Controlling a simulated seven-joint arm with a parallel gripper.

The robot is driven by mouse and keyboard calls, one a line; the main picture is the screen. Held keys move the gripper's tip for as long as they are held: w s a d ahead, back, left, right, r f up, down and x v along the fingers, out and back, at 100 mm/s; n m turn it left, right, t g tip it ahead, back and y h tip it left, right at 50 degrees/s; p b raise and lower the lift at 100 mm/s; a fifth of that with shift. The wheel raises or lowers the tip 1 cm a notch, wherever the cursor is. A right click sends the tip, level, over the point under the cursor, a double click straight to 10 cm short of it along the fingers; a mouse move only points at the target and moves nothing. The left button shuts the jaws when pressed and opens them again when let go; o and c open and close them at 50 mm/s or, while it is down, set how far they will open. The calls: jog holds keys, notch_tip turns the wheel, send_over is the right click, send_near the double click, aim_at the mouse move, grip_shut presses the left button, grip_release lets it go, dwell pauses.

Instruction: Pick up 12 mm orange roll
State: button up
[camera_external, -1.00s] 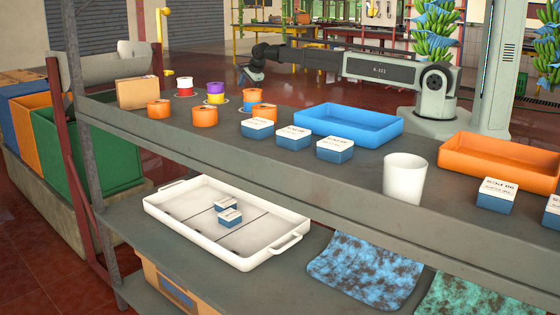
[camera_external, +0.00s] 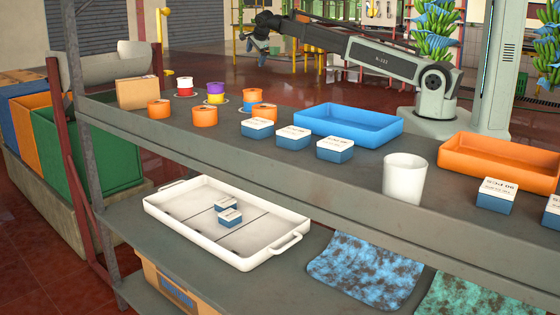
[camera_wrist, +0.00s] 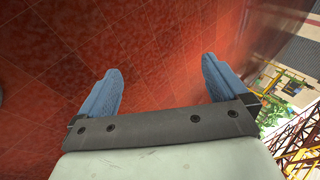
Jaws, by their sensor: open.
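Several orange rolls stand on the upper shelf in the external view. In the external view, my gripper (camera_external: 261,57) is raised behind the shelf, apart from the rolls. No roll shows in the wrist view.
A red-and-white roll (camera_external: 184,84) and a purple-and-yellow stack (camera_external: 215,92) stand among the orange rolls, with a cardboard box (camera_external: 138,93) beside. Blue boxes (camera_external: 294,138), a blue tray (camera_external: 390,128), a white cup (camera_external: 404,180) and an orange tray (camera_external: 470,168) are to the right.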

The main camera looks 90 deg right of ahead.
jog(key=w+a+r+n+y, duration=0.1)
jog(key=w+a, duration=0.5)
jog(key=a, duration=0.4)
jog(key=w+a+n+y, duration=0.1)
jog(key=w+a+n, duration=0.1)
jog(key=w+a, duration=0.55)
notch_tip(320, 180, up, 5)
jog(key=n+g+y, duration=0.2)
jog(key=n+y, duration=0.3)
jog(key=n, duration=0.2)
send_over(205, 108)
notch_tip(205, 108, down, 13)
jog(key=shift+r, duration=0.1)
jog(key=c, duration=1.1)
jog(key=shift+r, duration=0.15)
